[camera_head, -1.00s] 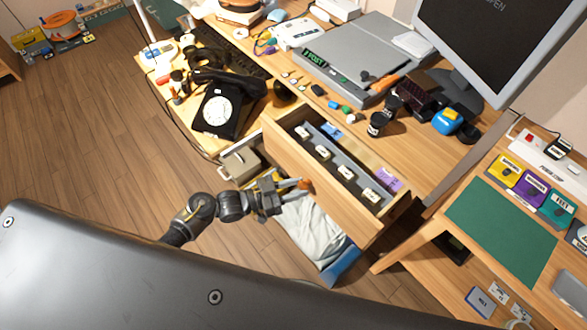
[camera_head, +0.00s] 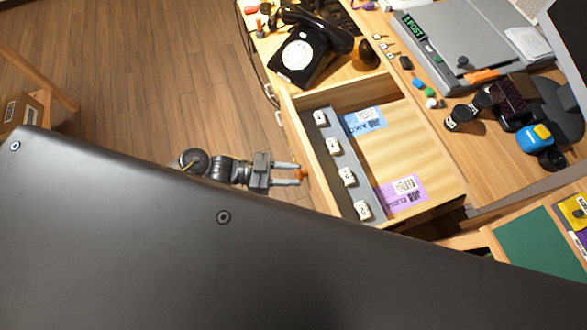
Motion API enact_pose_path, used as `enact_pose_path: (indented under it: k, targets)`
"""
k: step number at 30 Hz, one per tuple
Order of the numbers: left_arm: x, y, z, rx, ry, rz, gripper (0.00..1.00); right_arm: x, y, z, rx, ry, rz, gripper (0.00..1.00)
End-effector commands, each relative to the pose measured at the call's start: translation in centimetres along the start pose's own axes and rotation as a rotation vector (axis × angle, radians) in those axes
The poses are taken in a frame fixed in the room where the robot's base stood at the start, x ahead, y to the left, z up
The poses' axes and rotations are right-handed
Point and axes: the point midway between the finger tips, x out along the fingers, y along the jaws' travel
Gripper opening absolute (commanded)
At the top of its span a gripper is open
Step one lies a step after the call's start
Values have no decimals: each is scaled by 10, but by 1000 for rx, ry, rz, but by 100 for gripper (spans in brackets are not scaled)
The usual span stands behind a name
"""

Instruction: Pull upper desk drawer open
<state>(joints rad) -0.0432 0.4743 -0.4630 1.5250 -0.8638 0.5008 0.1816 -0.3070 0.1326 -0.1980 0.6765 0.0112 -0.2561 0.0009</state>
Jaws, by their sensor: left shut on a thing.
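The upper desk drawer (camera_head: 415,145) stands pulled far out from the desk, its light wooden floor showing. Inside are a grey strip (camera_head: 325,150) with several small white blocks, a blue card (camera_head: 364,120) and a purple card (camera_head: 401,194). My left gripper (camera_head: 302,174) is at the outer side of the drawer front, its fingers shut on the orange-brown drawer handle (camera_head: 302,173). My right gripper is not in view.
A grey machine (camera_head: 460,45), dark cylinders and a blue-yellow object (camera_head: 537,138) are at the right. A green mat (camera_head: 525,245) lies lower right.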

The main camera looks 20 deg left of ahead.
Motion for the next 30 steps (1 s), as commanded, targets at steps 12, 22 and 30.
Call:
enact_pose_path:
  k: [12, 22, 30]
  targets:
    - [-2, 0, 0, 0, -2, 0, 37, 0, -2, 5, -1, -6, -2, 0]
    - [-1, 0, 0, 0, -1, -1, 54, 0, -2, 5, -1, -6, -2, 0]
    - [-22, -1, 2, 0, -4, -2, 54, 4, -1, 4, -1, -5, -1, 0]
